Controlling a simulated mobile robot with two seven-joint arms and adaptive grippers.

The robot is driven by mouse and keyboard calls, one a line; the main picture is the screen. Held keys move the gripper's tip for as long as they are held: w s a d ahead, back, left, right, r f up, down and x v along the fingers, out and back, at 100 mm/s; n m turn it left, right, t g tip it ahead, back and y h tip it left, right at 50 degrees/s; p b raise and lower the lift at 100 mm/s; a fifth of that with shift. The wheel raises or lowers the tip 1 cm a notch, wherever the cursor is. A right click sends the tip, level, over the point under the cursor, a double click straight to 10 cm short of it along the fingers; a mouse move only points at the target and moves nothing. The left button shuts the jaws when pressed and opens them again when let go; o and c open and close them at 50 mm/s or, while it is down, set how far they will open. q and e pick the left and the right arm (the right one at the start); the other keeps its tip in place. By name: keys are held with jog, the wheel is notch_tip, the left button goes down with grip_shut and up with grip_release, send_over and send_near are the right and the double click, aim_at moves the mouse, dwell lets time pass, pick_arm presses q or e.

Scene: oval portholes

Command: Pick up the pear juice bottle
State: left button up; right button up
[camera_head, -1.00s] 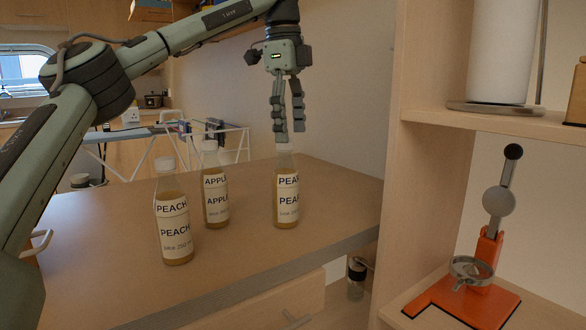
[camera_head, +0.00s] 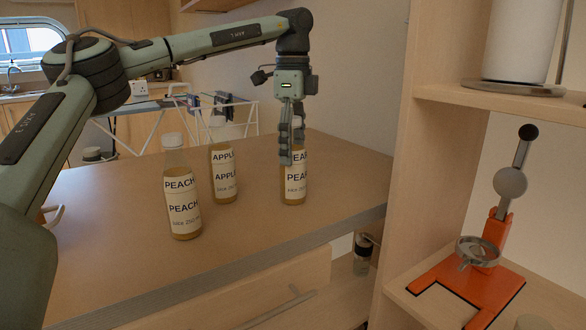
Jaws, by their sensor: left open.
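The pear juice bottle (camera_head: 295,192) appears to be the rightmost of the bottles on the counter. Its label starts with "PEA", and the last letter is hard to read. It stands upright with amber juice inside. My left gripper (camera_head: 291,160) points down over it, fingers open. My right gripper is not in view.
A peach bottle (camera_head: 183,208) stands at the left and an apple bottle (camera_head: 223,178) between the two. The brown counter (camera_head: 250,225) is clear in front. A wooden shelf unit (camera_head: 415,150) with an orange-based press (camera_head: 490,255) stands at the right.

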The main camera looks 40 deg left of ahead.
pick_arm(q)
jog(key=shift+r, duration=0.1)
jog(key=c, duration=1.6)
